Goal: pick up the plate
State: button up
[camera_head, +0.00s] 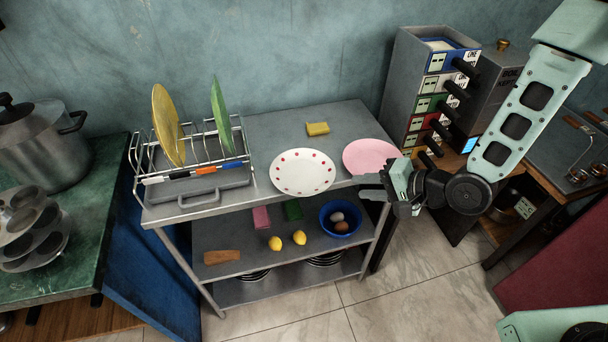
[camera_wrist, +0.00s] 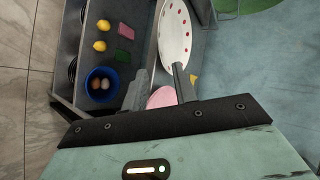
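A pink plate (camera_head: 369,156) lies flat at the right end of the grey metal table's top (camera_head: 335,122). In the wrist view the pink plate (camera_wrist: 162,97) shows partly between my fingers, the rest hidden by my gripper. A white plate with red dots (camera_head: 302,172) lies to its left; the wrist view also shows it (camera_wrist: 175,38). A yellow plate (camera_head: 167,125) and a green plate (camera_head: 220,115) stand upright in the dish rack. My gripper (camera_head: 368,187) is open and empty at the table's front right edge, close to the pink plate. Whether it touches the plate I cannot tell.
The wire dish rack (camera_head: 197,150) stands at the table's left end. A yellow sponge (camera_head: 318,129) lies at the back. The lower shelf holds a blue bowl (camera_head: 340,217) with eggs, and lemons (camera_head: 300,238). A grey drawer unit (camera_head: 410,85) stands right behind the table.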

aim_at(328, 185)
jog(key=p+x, duration=0.1)
jog(key=x, duration=0.9)
jog(key=shift+w+p, duration=0.15)
jog(key=shift+p, duration=0.25)
jog(key=shift+r, duration=0.1)
grip_shut()
